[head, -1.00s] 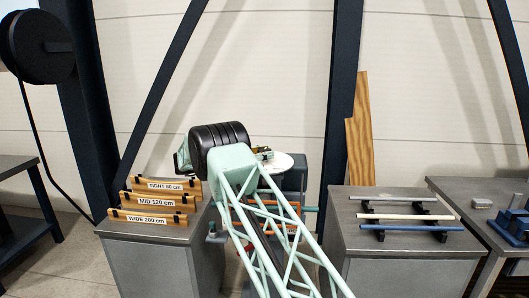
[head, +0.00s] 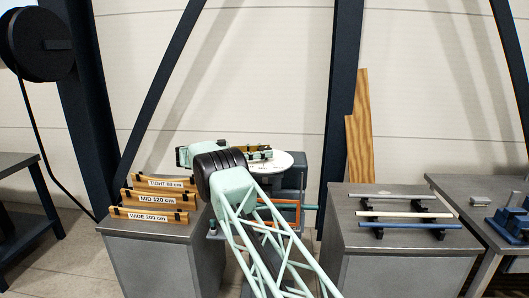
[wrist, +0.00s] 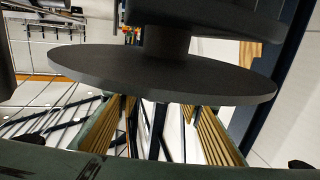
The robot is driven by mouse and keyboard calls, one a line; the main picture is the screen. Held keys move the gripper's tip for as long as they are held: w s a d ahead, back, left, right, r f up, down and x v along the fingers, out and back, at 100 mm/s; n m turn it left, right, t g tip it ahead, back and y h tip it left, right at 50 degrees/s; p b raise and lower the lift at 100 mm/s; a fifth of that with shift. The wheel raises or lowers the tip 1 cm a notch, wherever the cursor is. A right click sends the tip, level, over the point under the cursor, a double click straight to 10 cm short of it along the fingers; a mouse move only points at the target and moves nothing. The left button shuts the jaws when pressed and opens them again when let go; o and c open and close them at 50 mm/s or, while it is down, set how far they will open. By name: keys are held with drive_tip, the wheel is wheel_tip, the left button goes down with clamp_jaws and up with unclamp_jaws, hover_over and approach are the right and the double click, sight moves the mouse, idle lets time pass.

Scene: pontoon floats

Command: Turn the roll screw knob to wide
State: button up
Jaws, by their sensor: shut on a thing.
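My gripper (head: 258,152) is at the end of my mint arm, over a pale round disc (head: 286,165) on top of the roll machine (head: 294,179). Its two fingers with tan ribbed pads show in the wrist view (wrist: 160,130), below a large dark disc (wrist: 170,75) with a thick stem above it. The dark disc hides the fingertips. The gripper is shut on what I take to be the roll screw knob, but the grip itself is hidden. My arm covers much of the machine's front. I cannot read the knob's setting.
Wooden gauges marked TIGHT 80 cm (head: 165,183), MID 120 cm (head: 157,199) and WIDE 200 cm (head: 149,216) stand on the left bench. Several bars lie on black rests (head: 440,236) on the right bench. Dark posts (head: 342,90) rise behind the machine.

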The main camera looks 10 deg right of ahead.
idle(0.3)
drive_tip(key=o, duration=0.8)
drive_tip(key=shift+d, duration=0.15)
drive_tip(key=shift+o, duration=0.2)
drive_tip(key=shift+a, duration=0.25)
drive_tip(key=shift+a, duration=3.55)
